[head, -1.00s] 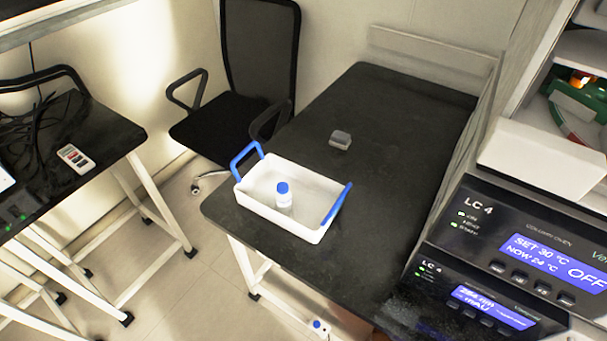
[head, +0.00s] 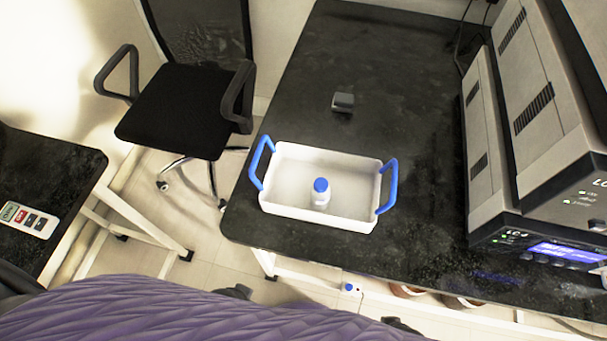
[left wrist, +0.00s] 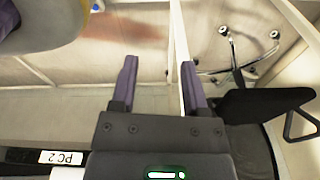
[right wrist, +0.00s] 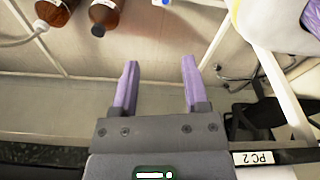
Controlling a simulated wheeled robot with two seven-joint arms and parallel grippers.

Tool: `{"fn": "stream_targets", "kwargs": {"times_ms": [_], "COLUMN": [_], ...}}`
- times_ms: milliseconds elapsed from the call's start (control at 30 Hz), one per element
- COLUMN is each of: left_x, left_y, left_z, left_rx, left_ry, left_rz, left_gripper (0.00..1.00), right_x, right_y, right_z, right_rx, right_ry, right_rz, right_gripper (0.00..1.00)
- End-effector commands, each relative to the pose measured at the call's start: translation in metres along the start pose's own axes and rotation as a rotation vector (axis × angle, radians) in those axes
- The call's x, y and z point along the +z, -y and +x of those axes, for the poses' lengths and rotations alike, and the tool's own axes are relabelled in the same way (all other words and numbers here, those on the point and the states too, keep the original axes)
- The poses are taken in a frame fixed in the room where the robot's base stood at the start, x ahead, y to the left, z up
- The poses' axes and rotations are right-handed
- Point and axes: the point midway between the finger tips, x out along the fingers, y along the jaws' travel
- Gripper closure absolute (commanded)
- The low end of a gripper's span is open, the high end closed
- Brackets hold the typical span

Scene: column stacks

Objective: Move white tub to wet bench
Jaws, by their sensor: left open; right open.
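The white tub (head: 280,212) stands on the dark bench in the head view, near its front edge. It has a blue handle (head: 260,163) on its left side and another blue handle (head: 388,187) on its right side, both raised. A small white bottle with a blue cap (head: 321,194) stands inside it. My left gripper (left wrist: 157,78) is open and empty in the left wrist view, with floor and a chair beyond. My right gripper (right wrist: 157,75) is open and empty in the right wrist view, with floor beyond. Neither gripper shows in the head view.
The dark bench (head: 350,60) is mostly bare, with a small grey block (head: 343,102) behind the tub. Stacked instruments (head: 530,130) stand at the right. Brown bottles (right wrist: 106,14) stand low down.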

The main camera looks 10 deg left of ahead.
Motion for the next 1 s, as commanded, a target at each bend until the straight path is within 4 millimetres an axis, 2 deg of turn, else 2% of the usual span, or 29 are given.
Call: {"fn": "stream_targets", "kwargs": {"times_ms": [167,367,467,600,800,900,1000], "left_x": [-0.034,-0.071,-0.094,-0.149,-0.218,-0.242,-0.256], "left_y": [0.002,0.006,0.010,0.023,0.042,0.050,0.054], "left_z": [-0.033,-0.085,-0.119,-0.175,-0.207,-0.218,-0.225], "left_rx": [-0.003,-0.011,-0.022,-0.073,-0.161,-0.196,-0.216], "left_ry": [-0.035,-0.076,-0.107,-0.173,-0.220,-0.235,-0.243], "left_rz": [-0.010,-0.021,-0.028,-0.052,-0.100,-0.120,-0.134], "left_gripper": [0.42,0.42,0.42,0.42,0.42,0.42,0.42], "right_x": [-0.034,-0.072,-0.097,-0.155,-0.227,-0.251,-0.264], "right_y": [-0.002,-0.005,-0.007,-0.011,-0.018,-0.021,-0.023], "right_z": [-0.033,-0.086,-0.121,-0.180,-0.219,-0.233,-0.240], "right_rx": [0.001,-0.002,-0.011,-0.057,-0.120,-0.142,-0.153], "right_ry": [-0.035,-0.081,-0.117,-0.202,-0.260,-0.275,-0.280], "right_rz": [0.012,0.035,0.057,0.120,0.206,0.237,0.257], "right_gripper": [0.41,0.41,0.41,0.41,0.41,0.41,0.41]}}
